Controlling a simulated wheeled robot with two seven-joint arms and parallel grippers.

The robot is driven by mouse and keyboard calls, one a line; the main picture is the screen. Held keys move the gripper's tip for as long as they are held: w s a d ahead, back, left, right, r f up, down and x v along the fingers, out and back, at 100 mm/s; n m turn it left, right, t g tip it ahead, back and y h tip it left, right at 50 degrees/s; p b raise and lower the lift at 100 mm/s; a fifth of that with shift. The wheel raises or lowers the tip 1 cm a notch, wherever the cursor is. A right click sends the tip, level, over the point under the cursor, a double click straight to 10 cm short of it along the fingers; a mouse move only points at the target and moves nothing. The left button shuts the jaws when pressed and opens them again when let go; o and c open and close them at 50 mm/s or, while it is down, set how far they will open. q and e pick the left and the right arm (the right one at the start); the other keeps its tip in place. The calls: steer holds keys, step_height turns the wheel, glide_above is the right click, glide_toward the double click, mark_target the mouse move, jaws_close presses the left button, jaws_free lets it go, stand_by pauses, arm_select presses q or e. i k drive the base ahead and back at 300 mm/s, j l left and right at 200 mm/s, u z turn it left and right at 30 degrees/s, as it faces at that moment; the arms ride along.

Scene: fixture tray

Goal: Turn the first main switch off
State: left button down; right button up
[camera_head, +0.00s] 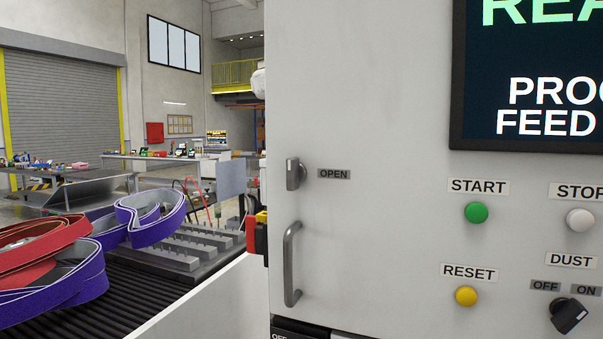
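A red and yellow part (257,236) sticks out from the left side edge of the white cabinet (370,110). It looks like a main switch seen edge-on, but its setting cannot be told. A black rotary switch (569,315) labelled DUST, with OFF and ON marks, is on the cabinet front at the lower right. A dark plate with partly cut-off OFF lettering (281,335) shows at the bottom edge. Neither of my grippers is in view.
The cabinet front fills the right, with a latch (295,174), a handle (292,264), a green START button (476,212), a yellow RESET button (466,296) and a screen (465,120). At left, purple (150,215) and red belts (40,240) lie over a black conveyor (105,310).

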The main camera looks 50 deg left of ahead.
mark_target(254, 234)
steer(key=k+j+u, duration=0.1)
steer(key=j+u, duration=0.2)
steer(key=j, duration=0.85)
steer(key=j+u, duration=0.3)
steer(key=j, duration=0.9)
